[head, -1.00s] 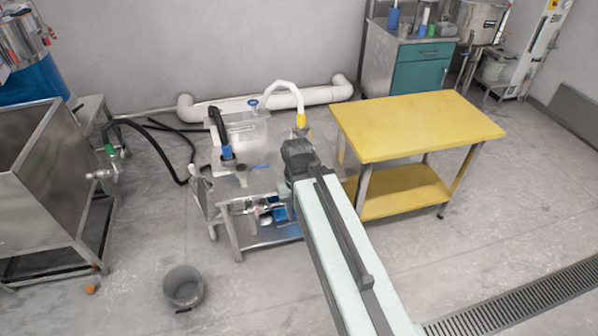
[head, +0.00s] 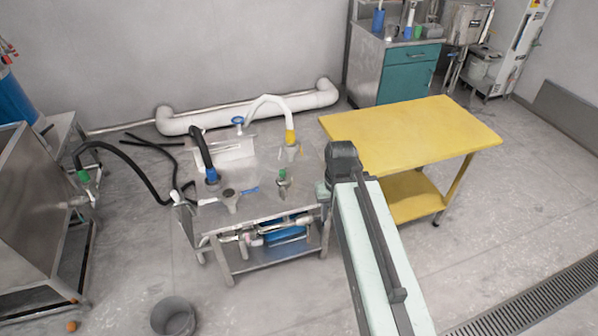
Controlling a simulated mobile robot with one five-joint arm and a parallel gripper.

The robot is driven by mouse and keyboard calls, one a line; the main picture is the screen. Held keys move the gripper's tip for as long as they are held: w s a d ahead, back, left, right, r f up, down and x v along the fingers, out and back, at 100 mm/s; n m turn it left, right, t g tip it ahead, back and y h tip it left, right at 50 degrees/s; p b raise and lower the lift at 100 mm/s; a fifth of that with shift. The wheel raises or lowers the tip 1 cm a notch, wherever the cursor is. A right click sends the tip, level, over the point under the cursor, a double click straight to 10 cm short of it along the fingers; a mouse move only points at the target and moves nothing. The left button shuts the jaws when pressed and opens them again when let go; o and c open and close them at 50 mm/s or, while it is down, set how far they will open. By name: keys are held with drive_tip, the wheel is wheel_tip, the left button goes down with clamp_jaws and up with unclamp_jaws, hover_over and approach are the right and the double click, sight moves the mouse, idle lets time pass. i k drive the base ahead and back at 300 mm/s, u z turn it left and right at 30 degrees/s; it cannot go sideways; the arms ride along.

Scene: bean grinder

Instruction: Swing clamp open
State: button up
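The steel workbench (head: 275,262) stands left of my arm, with a machine with hoses on top. A black hose with a blue end (head: 211,175) and a white hose with a yellow end (head: 290,137) meet its top. A small green-topped fitting (head: 282,180) and a grey funnel-like piece (head: 229,197) stand near the front. I cannot make out which part is the clamp. The dark end of my arm, at my gripper (head: 342,158), lies between the workbench and the yellow table. Its fingers cannot be made out, and nothing held is visible.
A yellow table (head: 400,132) stands close to the right of my arm. A steel tank (head: 40,220) is at the left, joined to a black hose. A grey bucket (head: 173,317) sits on the floor in front. A white pipe (head: 235,112) runs along the back wall.

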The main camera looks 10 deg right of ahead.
sight(286, 184)
drive_tip(key=z, duration=0.15)
drive_tip(key=i, duration=0.85)
drive_tip(key=u, duration=1.8)
drive_tip(key=k, duration=0.95)
drive_tip(key=u, duration=0.5)
drive_tip(key=i, duration=1)
drive_tip(key=u, duration=0.1)
